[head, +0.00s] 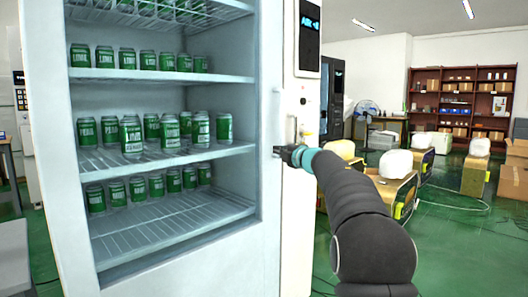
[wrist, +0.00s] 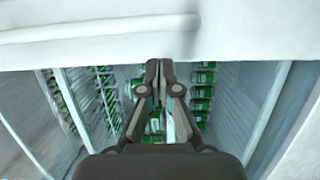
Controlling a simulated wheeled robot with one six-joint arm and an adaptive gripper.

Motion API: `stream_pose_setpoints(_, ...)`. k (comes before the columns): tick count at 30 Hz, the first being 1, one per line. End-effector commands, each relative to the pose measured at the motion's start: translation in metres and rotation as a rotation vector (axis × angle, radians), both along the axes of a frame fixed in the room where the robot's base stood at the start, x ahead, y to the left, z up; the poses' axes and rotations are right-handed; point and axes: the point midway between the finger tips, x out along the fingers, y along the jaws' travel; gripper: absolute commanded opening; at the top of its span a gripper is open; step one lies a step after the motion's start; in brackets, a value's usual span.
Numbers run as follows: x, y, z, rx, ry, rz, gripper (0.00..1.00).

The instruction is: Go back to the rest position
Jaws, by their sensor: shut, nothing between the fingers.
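My gripper (head: 284,152) is at the right side of the vending machine front in the head view, close to the white door frame (head: 268,200). In the wrist view my gripper (wrist: 159,66) is shut and empty, its fingertips near the white frame edge (wrist: 100,45). I cannot tell whether it touches the frame. My arm reaches in from the lower right. Green cans (head: 132,137) stand in rows on several shelves behind the front; they also show in the wrist view (wrist: 204,90).
Cardboard boxes (head: 515,165) and a brown shelf (head: 462,100) are at the right. Green floor (head: 460,240) is clear at the lower right.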

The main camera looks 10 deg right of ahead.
Motion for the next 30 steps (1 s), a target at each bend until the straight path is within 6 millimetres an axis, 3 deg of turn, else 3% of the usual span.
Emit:
stream_pose_setpoints(6,-0.011,-0.039,0.003,-0.002,-0.003,-0.002,0.00)
stream_pose_setpoints(19,-0.015,-0.062,0.002,0.000,-0.001,-0.021,0.00)
stream_pose_setpoints(23,-0.009,-0.086,0.002,0.056,-0.001,-0.132,0.00)
stream_pose_setpoints(25,-0.007,-0.108,-0.015,0.132,0.024,-0.227,0.00)
stream_pose_setpoints(27,-0.008,-0.132,-0.045,0.230,0.070,-0.343,0.00)
stream_pose_setpoints(30,-0.027,-0.160,-0.078,0.372,0.135,-0.513,0.00)
